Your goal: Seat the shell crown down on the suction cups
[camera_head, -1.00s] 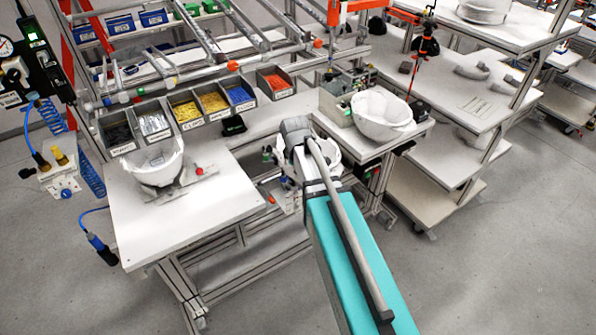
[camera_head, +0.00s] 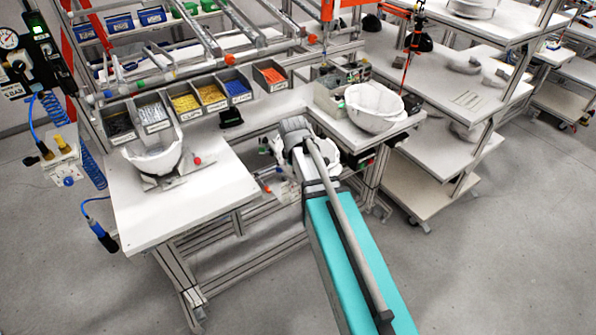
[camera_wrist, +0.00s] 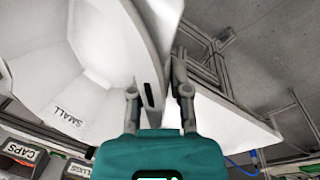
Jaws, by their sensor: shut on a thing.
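In the wrist view my gripper (camera_wrist: 158,94) is shut on the rim of a white helmet shell (camera_wrist: 110,45), which fills the upper left and bears the word SMALL. In the head view only a white part of the held shell (camera_head: 328,153) shows, mostly hidden behind my arm, between the left bench and the right bench. A white shell (camera_head: 153,152) sits bowl-like on a metal fixture on the left bench (camera_head: 190,212). Another white shell (camera_head: 374,107) rests opening up on the right bench. I cannot make out any suction cups.
A row of parts bins (camera_head: 185,103) lines the back of the left bench. A pressure gauge panel and blue hoses hang at the far left. Shelving with more shells (camera_head: 460,150) stands at the right. The left bench's front is clear.

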